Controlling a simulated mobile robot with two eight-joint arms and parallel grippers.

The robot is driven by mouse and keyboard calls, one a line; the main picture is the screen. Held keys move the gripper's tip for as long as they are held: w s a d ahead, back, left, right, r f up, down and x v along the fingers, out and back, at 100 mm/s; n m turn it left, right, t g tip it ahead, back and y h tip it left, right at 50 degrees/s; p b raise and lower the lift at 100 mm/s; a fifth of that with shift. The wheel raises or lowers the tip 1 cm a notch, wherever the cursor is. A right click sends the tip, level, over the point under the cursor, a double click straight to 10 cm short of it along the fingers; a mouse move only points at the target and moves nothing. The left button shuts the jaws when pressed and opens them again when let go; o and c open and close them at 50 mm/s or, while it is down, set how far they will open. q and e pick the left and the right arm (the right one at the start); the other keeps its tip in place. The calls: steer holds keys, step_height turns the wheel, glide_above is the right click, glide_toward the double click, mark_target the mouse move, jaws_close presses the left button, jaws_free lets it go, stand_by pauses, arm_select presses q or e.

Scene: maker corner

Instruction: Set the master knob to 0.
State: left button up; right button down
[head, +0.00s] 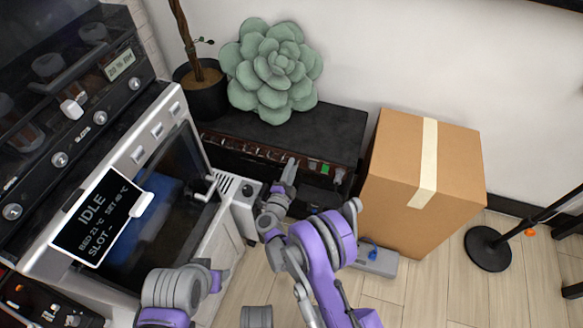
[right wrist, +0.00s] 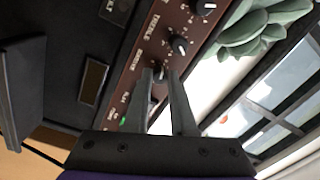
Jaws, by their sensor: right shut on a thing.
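The amplifier is a black box (head: 300,128) with a brown control panel, standing against the wall in the head view. In the right wrist view the panel (right wrist: 138,50) shows a row of dark knobs with white lettering. My right gripper (head: 290,165) reaches the panel, and in the right wrist view its fingers (right wrist: 167,75) are closed around the master knob (right wrist: 159,76). The fingers hide much of that knob, and its pointer setting cannot be read. The treble knob (right wrist: 178,45) is beside it. My left gripper (head: 218,278) is low in the head view, away from the amplifier; its fingers are unclear.
A green succulent (head: 270,68) sits on the amplifier top, beside a potted plant (head: 206,95). A cardboard box (head: 400,170) stands close to the right. A machine with an IDLE screen (head: 95,218) fills the left. A grey pedal (head: 375,262) lies on the floor.

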steer(key=shift+d+n, duration=0.1)
steer(key=shift+n, duration=4.8)
steer(key=c, duration=0.7)
jaws_free()
steer(key=shift+c, duration=0.2)
steer(key=p+v, duration=0.1)
steer(key=v, duration=1)
steer(key=shift+p, duration=0.4)
steer(key=shift+d, duration=0.15)
